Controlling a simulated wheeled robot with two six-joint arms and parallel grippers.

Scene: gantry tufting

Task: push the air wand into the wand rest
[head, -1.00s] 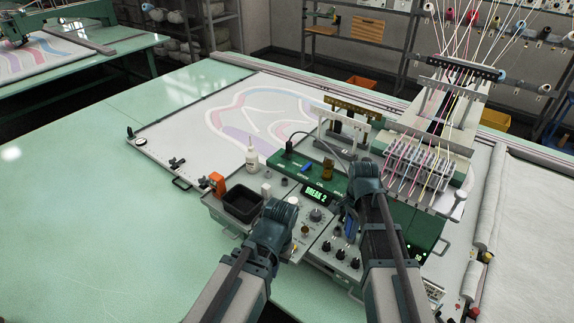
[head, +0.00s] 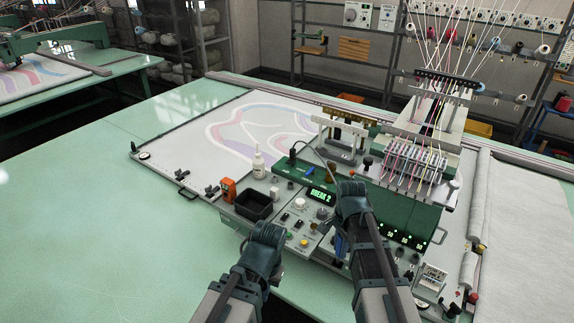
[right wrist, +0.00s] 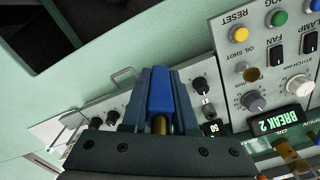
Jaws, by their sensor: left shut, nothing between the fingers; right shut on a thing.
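The air wand (right wrist: 160,92) has a blue body and a brass-coloured stub. In the right wrist view it lies between the two dark fingers of my right gripper (right wrist: 158,100), which is shut on it. In the head view a blue part of it (head: 340,243) shows below my right wrist, over the front of the control console. My right gripper's fingers are mostly hidden there. My left gripper (head: 262,240) is shut and empty near the console's front left, its fingertips mostly hidden. I cannot make out the wand rest for certain in either view.
The console (head: 297,222) carries knobs, buttons and a lit display (head: 320,195). A black open bin (head: 254,205), a white bottle (head: 258,163) and an orange item (head: 228,190) are at its left. The threaded tufting head (head: 420,160) stands behind right. The green table (head: 100,220) is clear at left.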

